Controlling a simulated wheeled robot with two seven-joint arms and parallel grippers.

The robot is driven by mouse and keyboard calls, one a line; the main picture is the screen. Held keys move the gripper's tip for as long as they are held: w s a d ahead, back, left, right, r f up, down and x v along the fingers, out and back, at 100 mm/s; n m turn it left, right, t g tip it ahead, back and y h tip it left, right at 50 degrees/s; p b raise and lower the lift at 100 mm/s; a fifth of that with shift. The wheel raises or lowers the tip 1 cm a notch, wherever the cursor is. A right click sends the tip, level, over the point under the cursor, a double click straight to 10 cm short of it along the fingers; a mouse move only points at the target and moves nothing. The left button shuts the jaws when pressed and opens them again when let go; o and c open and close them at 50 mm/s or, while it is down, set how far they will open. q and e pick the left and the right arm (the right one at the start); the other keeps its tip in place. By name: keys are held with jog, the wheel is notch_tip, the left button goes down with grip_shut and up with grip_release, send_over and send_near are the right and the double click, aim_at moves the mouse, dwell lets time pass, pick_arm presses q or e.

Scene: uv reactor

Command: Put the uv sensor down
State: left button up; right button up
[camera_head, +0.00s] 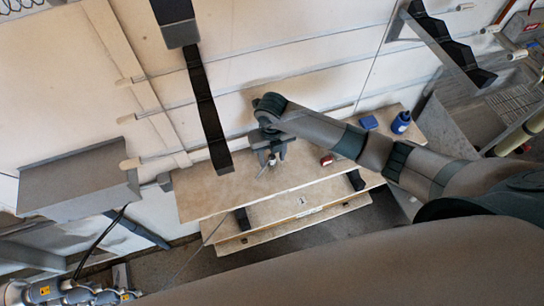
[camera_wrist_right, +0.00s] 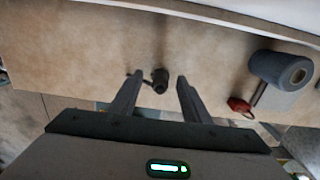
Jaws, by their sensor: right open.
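The uv sensor appears to be the small dark upright piece (camera_wrist_right: 160,82) on the wooden shelf board (camera_wrist_right: 80,60), with a short arm at its left side. In the head view it is a small pale and dark piece (camera_head: 272,160) at the gripper's tips. My right gripper (camera_head: 271,153) is over the board with its jaws apart. In the right wrist view its fingers (camera_wrist_right: 159,88) stand on either side of the sensor, with gaps visible on both sides. My left gripper is not in view.
A dark roll (camera_wrist_right: 283,70) shows in the wrist view. A black vertical bar (camera_head: 208,120) hangs left of the gripper. The board's left part is clear.

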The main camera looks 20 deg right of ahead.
aim_at(272, 156)
notch_tip(272, 156, up, 12)
jog(key=b, duration=0.4)
jog(key=shift+f, duration=0.2)
dwell(0.5)
